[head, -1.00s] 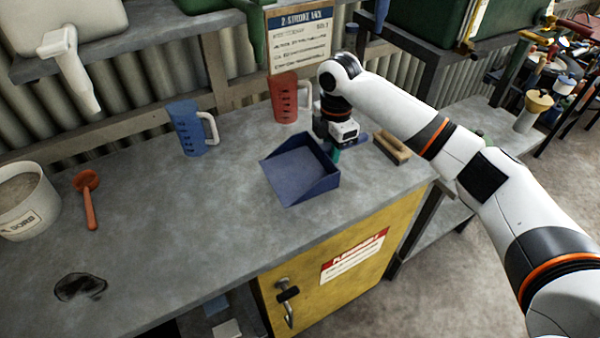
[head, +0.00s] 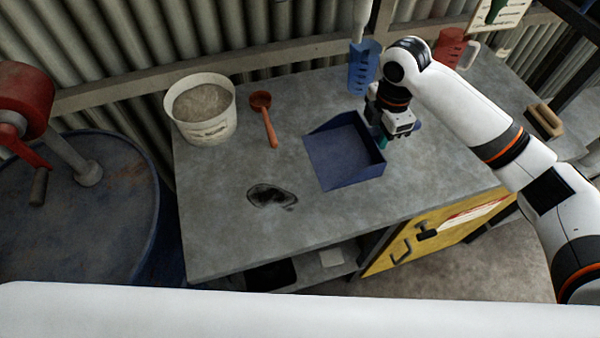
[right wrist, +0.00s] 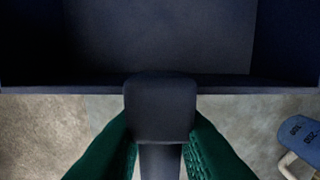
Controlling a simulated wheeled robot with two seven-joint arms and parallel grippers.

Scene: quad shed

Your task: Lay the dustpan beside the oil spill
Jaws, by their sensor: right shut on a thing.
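The blue dustpan (head: 343,152) is over the grey bench top, a short way right of the oil spill. Its open tray faces up; I cannot tell whether it touches the bench. The dark oil spill (head: 271,196) lies on the bench near its front edge. My right gripper (head: 383,142) is shut on the dustpan's handle at the pan's back right. In the right wrist view, green fingers (right wrist: 160,150) sit either side of the handle, with the pan (right wrist: 160,40) beyond. My left gripper is not in view.
A blue jug (head: 362,68), a red jug (head: 450,48) and a wooden brush (head: 545,121) are farther right. The bench (head: 225,240) is bare around the spill.

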